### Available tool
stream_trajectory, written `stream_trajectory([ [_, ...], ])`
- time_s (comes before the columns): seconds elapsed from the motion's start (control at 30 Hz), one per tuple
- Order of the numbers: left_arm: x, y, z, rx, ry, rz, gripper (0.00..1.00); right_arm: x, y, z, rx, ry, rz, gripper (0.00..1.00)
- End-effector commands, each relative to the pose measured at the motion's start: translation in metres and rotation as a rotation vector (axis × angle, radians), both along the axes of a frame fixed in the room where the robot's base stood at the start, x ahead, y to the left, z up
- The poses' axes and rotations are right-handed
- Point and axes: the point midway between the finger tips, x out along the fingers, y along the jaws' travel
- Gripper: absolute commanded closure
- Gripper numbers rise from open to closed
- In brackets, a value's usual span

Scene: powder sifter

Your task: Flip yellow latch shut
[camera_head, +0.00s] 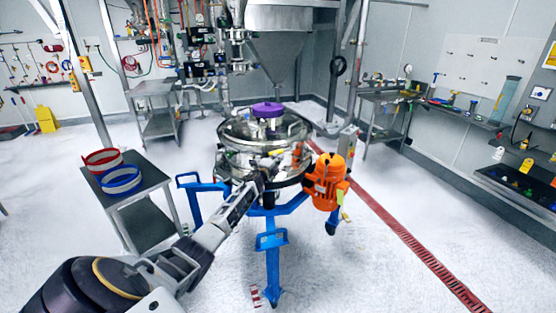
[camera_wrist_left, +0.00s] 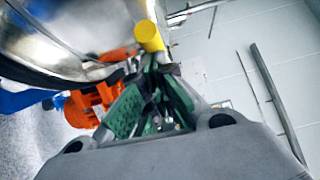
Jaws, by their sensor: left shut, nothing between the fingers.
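The yellow latch (camera_wrist_left: 148,36) shows in the left wrist view as a short yellow cylinder beside the sifter's shiny metal rim. In the head view a small yellow spot (camera_head: 277,152) on the front of the sifter (camera_head: 235,155) looks like the same latch. My left gripper (camera_wrist_left: 156,66) is shut and empty, its green-padded fingers pointing at the latch. Its tips are right below the latch in the wrist view; I cannot tell whether they touch it. In the head view my left gripper (camera_head: 264,172) reaches the sifter's front, partly hiding that side. My right gripper is not in view.
An orange motor (camera_head: 326,182) hangs at the sifter's right, close to my left gripper. The blue stand (camera_head: 272,242) carries the sifter. A side table (camera_head: 150,178) with a red ring (camera_head: 102,160) and a blue ring (camera_head: 119,181) stands left.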

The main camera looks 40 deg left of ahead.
Motion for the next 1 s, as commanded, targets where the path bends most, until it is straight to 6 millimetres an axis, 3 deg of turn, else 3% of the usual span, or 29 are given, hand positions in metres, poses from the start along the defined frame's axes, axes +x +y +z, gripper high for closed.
stream_trajectory([
  [1.0, 0.0, 0.024, 0.0, 0.001, 0.0, -0.135, 1.0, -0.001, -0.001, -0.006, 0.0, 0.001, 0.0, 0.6],
])
